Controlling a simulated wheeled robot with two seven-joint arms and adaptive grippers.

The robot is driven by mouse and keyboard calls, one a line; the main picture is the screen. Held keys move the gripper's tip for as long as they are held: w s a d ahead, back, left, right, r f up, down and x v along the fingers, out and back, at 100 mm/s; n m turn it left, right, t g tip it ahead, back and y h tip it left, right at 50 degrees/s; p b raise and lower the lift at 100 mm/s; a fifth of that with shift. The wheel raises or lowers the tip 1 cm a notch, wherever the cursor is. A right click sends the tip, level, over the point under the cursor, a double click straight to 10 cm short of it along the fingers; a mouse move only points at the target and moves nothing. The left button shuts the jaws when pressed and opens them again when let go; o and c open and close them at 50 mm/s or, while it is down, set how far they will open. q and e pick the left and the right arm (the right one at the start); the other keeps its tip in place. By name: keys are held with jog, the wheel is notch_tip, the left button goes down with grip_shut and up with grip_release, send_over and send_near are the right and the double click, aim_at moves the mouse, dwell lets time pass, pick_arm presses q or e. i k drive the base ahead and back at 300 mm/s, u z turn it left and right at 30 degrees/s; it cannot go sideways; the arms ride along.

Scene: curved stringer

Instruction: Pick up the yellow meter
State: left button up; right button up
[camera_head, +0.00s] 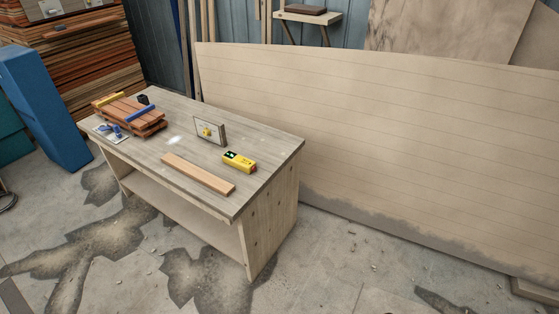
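The yellow meter (239,162) lies on the wooden workbench (262,160), near its right end. It is a small yellow box with a green-and-black patch on its left part and a red mark near its right end. Nothing covers it. Neither of my grippers shows in the head view.
A wooden plank (198,174) lies in front of the meter, and a small framed panel (210,130) stands behind it to the left. Stacked reddish boards (130,115) sit at the bench's left end. A large curved panel (400,150) rises behind the bench. The floor in front is open.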

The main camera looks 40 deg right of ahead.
aim_at(243, 163)
jog(key=z, duration=0.25)
jog(key=i, duration=0.75)
jog(key=u, duration=0.65)
jog(key=i, duration=0.65)
jog(key=z, duration=0.1)
